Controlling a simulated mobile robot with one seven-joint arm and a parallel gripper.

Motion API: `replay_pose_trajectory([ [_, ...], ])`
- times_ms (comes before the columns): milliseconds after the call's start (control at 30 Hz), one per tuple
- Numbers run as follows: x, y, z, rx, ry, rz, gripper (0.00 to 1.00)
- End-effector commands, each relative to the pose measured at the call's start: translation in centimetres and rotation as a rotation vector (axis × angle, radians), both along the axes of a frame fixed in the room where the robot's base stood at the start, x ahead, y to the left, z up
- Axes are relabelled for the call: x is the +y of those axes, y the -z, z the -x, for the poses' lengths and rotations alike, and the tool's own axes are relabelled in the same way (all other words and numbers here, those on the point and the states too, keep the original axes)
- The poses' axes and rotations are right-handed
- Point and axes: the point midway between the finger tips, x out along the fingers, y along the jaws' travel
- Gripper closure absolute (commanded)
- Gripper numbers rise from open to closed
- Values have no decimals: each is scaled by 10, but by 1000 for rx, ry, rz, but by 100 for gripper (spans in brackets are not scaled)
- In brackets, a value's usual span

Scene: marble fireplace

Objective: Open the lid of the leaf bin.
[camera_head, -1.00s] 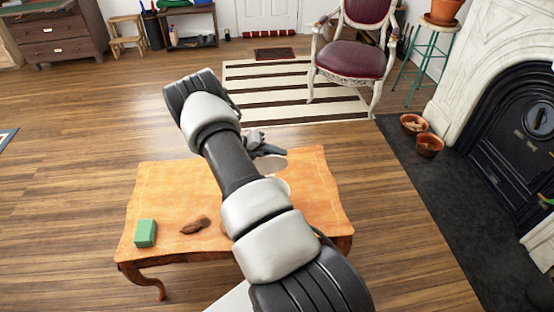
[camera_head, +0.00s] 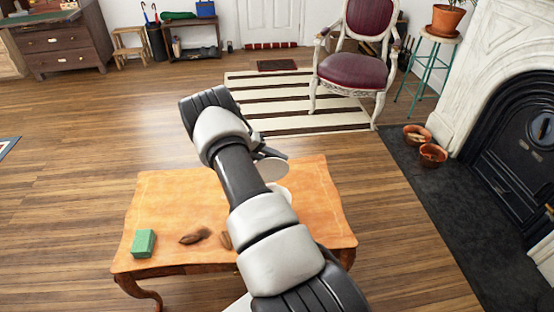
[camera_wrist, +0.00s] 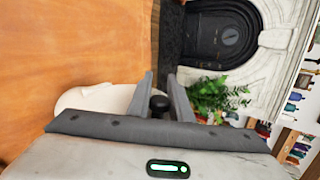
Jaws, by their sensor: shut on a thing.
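The leaf bin (camera_head: 284,189) shows as a small white patch at the back right of the wooden table, mostly hidden behind my arm. A pale round lid (camera_head: 272,169) stands out beside my gripper (camera_head: 268,153), just beyond that patch; I cannot tell whether the two touch. In the wrist view, a black knob (camera_wrist: 160,103) sits between the two fingers of my gripper (camera_wrist: 164,90), which is shut on it. The cream lid (camera_wrist: 90,97) shows at the left behind the fingers.
The table (camera_head: 165,205) also bears a green block (camera_head: 143,243) and brown leaves (camera_head: 195,236) at its front left. An armchair (camera_head: 352,70) stands on a striped rug beyond. A fireplace (camera_head: 500,140) and terracotta pots (camera_head: 432,154) are at the right.

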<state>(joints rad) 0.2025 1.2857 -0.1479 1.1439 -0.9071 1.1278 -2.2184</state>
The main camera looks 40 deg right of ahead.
Motion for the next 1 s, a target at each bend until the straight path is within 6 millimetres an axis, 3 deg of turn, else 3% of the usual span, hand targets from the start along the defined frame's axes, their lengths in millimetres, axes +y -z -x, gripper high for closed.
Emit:
replay_pose_trajectory([
  [633,1,3,1,2,0,-5,100],
  [667,1,3,1,2,0,-5,76],
  [733,1,3,1,2,1,-4,64],
  [1000,1,1,1,1,0,-2,62],
])
